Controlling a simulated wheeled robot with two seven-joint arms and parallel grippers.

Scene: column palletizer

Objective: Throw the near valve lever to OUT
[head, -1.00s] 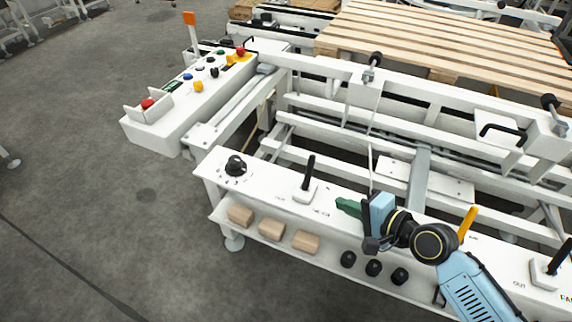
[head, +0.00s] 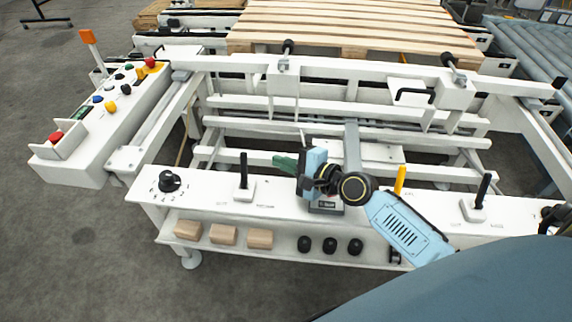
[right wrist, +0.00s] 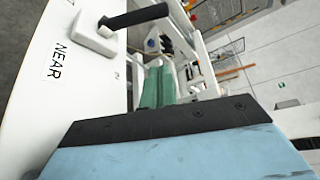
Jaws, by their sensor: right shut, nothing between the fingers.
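The near valve lever (head: 243,172) is a black handle on a pale block on the white front shelf. It stands roughly upright in the head view, with small labels at both sides of its base that are too small to read surely. In the right wrist view the black lever (right wrist: 136,18) rises from its block beside the printed word NEAR. My right gripper (head: 284,163) has green fingers, shut and empty, pointing left toward the lever. A gap separates them from it in the head view. The green fingers also show in the right wrist view (right wrist: 158,86). My left gripper is out of view.
A black dial (head: 169,181) is left of the lever; a yellow handle (head: 400,180) and a second black lever (head: 482,190) are to the right. Wooden blocks (head: 223,234) and black knobs (head: 330,245) sit on the lower ledge. A pallet (head: 350,30) lies behind.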

